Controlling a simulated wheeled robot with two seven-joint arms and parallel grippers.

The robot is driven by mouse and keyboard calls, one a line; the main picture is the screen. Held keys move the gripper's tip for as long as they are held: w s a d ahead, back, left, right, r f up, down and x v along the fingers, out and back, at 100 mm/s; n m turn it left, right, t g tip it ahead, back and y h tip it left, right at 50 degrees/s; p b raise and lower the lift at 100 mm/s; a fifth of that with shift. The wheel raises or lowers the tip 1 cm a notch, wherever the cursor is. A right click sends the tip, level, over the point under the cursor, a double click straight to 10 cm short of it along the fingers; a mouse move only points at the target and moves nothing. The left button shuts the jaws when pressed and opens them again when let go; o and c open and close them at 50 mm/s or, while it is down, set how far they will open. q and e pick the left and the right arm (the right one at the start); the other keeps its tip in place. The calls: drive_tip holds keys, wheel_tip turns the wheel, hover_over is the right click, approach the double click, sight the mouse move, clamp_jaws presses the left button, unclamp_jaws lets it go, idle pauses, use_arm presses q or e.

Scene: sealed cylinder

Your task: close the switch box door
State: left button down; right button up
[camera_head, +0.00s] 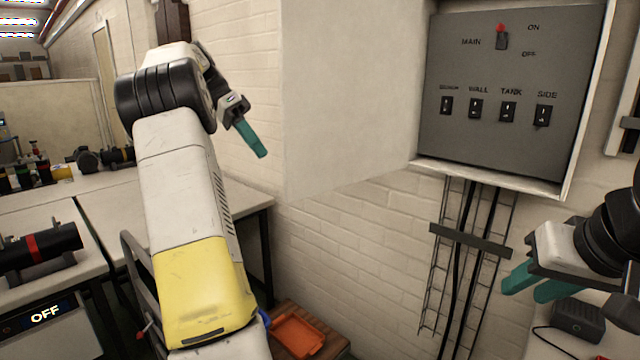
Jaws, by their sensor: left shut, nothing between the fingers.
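The switch box (505,90) is on the brick wall at the right, with a grey panel of labelled switches facing me. Its red-tipped main switch (501,38) points up toward ON. The pale door (350,100) stands open, swung out to the left of the panel. My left gripper (254,142) has its teal fingers together, empty, to the left of the door's outer edge and apart from it in the picture. My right gripper (533,284) is below the box at the right, its two teal fingers apart with nothing seen between them.
Cables and a wire rack (465,260) run down the wall below the box. White tables (150,215) with equipment stand at the left. An orange tray (298,335) lies low at the bottom. A dark device (578,318) sits on a surface under my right gripper.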

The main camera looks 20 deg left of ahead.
sight(289, 182)
use_arm(q)
drive_tip(key=shift+s+d+f, duration=0.3)
drive_tip(key=shift+d+f, duration=0.9)
drive_tip(key=shift+d, duration=0.3)
drive_tip(key=shift+s+d+f, duration=0.25)
drive_tip(key=shift+d+f, duration=1)
drive_tip(key=shift+d, duration=0.2)
drive_tip(key=shift+s+d+f, duration=0.3)
drive_tip(key=shift+d+f, duration=0.9)
drive_tip(key=shift+d, duration=0.3)
